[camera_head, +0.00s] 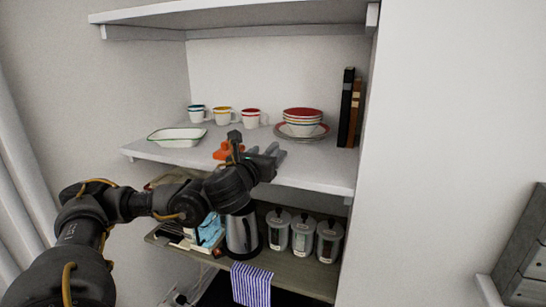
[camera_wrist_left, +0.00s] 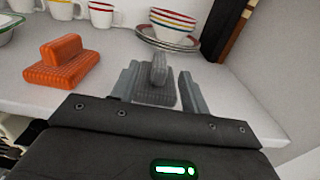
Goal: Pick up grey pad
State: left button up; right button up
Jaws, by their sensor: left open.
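The grey pad (camera_wrist_left: 154,95) is a small ribbed block with a raised grip on top, lying on the white shelf. In the left wrist view it lies between the two fingers of my left gripper (camera_wrist_left: 158,86), which is open, with a finger on each side. Its near part is hidden by the gripper body. In the head view my left gripper (camera_head: 266,153) reaches over the front of the middle shelf; pad and fingers are hard to tell apart there. My right gripper is not in view.
An orange pad (camera_wrist_left: 62,62) lies left of the gripper. Stacked bowls (camera_head: 303,116) on plates stand behind, with cups (camera_head: 222,116), a white dish (camera_head: 177,137) and books (camera_head: 346,107) around. Another shelf board (camera_head: 230,14) is above; a kettle (camera_head: 242,236) and jars (camera_head: 303,235) stand below.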

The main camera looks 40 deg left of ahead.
aim_at(272, 145)
pick_arm(q)
jog(key=shift+w+a+r, duration=0.1)
jog(key=shift+w+a, duration=0.1)
jog(key=shift+w, duration=0.4)
jog(key=p+x, duration=0.3)
jog(key=x, duration=0.1)
jog(key=shift+w+a+r, duration=0.1)
jog(key=shift+w+r, duration=0.05)
jog(key=shift+w, duration=0.1)
jog(key=shift+w+p, duration=0.15)
jog(key=shift+p, duration=0.15)
grip_shut()
